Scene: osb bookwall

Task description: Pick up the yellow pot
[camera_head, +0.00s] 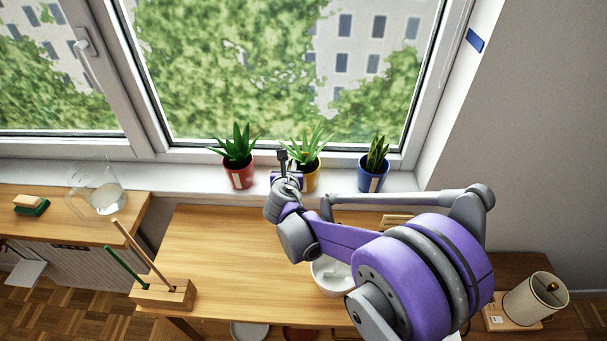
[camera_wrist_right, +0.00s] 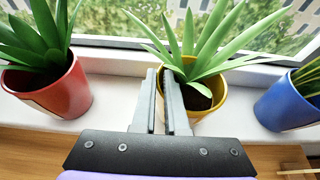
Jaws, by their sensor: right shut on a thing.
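The yellow pot (camera_head: 313,181) holds a spiky green plant and stands upright on the white windowsill, between the red pot (camera_head: 238,177) and the blue pot (camera_head: 371,178). My right gripper (camera_head: 284,160) is at the left front side of the yellow pot and hides part of it. In the right wrist view, the fingers (camera_wrist_right: 163,76) are shut on the left part of the rim of the yellow pot (camera_wrist_right: 208,122). The pot appears to rest on the sill. My left gripper is not in view.
The red pot (camera_wrist_right: 62,94) and blue pot (camera_wrist_right: 291,101) stand close on either side. The wooden table (camera_head: 220,240) below is partly bare. A white bowl (camera_head: 327,281), a wooden stick holder (camera_head: 165,294) and a glass jug (camera_head: 105,196) stand nearby. The window is behind.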

